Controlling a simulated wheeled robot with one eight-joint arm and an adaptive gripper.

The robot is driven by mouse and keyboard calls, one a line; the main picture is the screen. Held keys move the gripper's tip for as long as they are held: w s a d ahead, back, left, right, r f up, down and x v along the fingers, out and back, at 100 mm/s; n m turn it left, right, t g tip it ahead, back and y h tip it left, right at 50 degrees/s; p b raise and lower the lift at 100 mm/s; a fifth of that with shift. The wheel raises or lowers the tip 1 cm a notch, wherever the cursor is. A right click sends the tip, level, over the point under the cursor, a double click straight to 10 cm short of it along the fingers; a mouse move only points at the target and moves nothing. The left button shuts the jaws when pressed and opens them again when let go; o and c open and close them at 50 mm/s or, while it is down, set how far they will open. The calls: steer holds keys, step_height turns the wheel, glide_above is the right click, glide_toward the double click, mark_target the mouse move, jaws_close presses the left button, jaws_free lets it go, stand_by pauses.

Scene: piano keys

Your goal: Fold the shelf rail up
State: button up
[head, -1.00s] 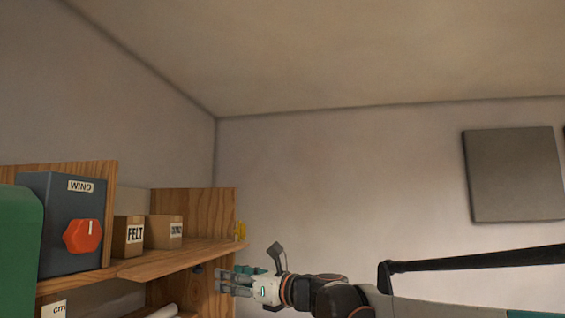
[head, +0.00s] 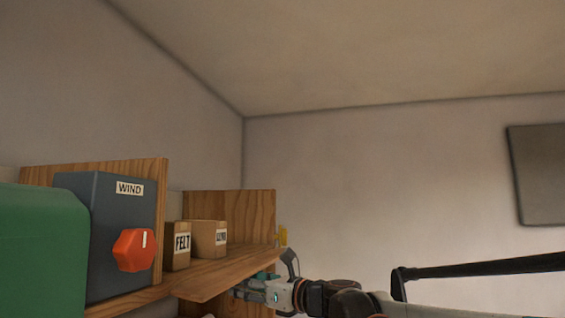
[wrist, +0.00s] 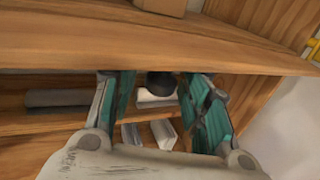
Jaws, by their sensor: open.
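The shelf rail (head: 215,279) is a long wooden board along the front of the upper shelf. It sticks out from the shelf edge, lying roughly flat. In the wrist view the rail (wrist: 150,45) crosses the upper part of the picture. My gripper (head: 246,288) is open, just below the rail near its right end. In the wrist view the fingers of my gripper (wrist: 155,88) are spread, with tips close under the rail's edge. A dark round knob (wrist: 161,80) shows between them; I cannot tell whether they touch it or the rail.
A grey WIND box (head: 110,225) with a red knob (head: 134,250) and small cartons (head: 209,238) stand on the shelf. A yellow hook (head: 283,236) is on the right side panel (head: 240,215). A green shape (head: 50,250) fills the lower left. Rolls (wrist: 60,98) lie below.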

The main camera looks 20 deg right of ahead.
mark_target(250, 265)
steer(key=shift+s, duration=0.3)
steer(key=shift+c, duration=0.9)
steer(key=shift+w, duration=0.1)
jaws_close()
steer(key=shift+r, duration=0.1)
steer(key=g+h, duration=0.1)
steer(key=r+n+g+h, duration=0.1)
steer(key=shift+s+d+r+g+p, duration=0.2)
steer(key=shift+d+g+p, duration=0.1)
steer(key=shift+p, duration=0.1)
steer(key=shift+d+r+n+g+h, duration=0.2)
steer(key=shift+r+n+g+h, duration=0.3)
steer(key=shift+r+g+h, duration=0.5)
step_height(250, 265, up, 2)
steer(key=n+g+h, duration=0.1)
steer(key=g+h, duration=0.2)
steer(key=h, duration=0.1)
steer(key=shift+a+g, duration=0.1)
steer(key=shift+g, duration=0.3)
steer(key=shift+w+a+r+n+g+h, duration=0.15)
steer(key=shift+r+n+g+h, duration=0.25)
steer(key=shift+g+h, duration=0.35)
steer(key=shift+w+a+r+n+g+h, duration=0.2)
steer(key=shift+r+g+h, duration=0.3)
steer(key=shift+h, duration=0.45)
steer(key=shift+r+h, duration=0.1)
steer(key=shift+h, duration=0.2)
